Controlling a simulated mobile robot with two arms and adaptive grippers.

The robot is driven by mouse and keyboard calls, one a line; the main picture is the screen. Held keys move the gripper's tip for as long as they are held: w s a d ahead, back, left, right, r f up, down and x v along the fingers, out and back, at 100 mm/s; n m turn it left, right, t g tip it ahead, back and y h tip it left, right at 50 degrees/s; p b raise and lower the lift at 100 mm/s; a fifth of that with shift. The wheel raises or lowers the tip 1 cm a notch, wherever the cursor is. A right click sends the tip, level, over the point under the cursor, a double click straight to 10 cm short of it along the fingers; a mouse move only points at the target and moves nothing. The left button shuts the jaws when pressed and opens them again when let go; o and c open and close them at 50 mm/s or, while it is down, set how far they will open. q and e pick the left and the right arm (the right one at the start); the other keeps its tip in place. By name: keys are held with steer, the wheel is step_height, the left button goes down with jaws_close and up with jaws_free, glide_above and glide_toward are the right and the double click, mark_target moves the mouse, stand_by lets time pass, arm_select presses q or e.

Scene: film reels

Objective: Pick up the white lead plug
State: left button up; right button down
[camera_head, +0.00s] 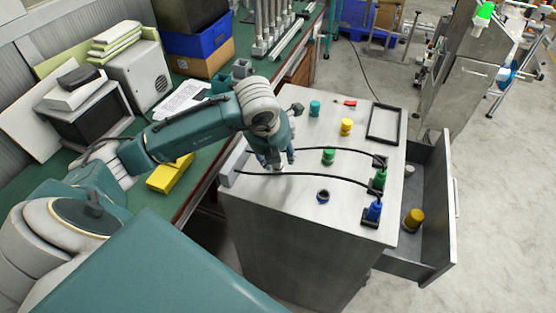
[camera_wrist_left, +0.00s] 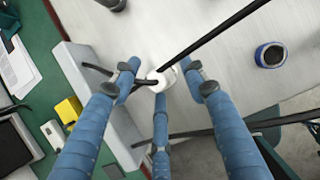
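The white plug (camera_wrist_left: 160,80), on the end of a black lead (camera_wrist_left: 212,36), is on the pale metal cabinet top (camera_head: 300,215). In the left wrist view the blue fingers of my left gripper (camera_wrist_left: 160,88) are spread around it, and gaps show between the fingertips and the plug. In the head view my left gripper (camera_head: 277,160) reaches down to the left part of the cabinet top and mostly hides the plug. My right gripper is not in view.
A green plug (camera_head: 379,179) and a blue plug (camera_head: 374,211) stand at the right edge with black leads. A dark blue ring (camera_head: 323,196), a green cap (camera_head: 328,156) and a yellow cap (camera_head: 346,126) are nearby. An open drawer (camera_head: 432,215) juts out right.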

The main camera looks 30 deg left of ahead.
arm_select(q)
jaws_close()
steer(key=shift+r, duration=0.1)
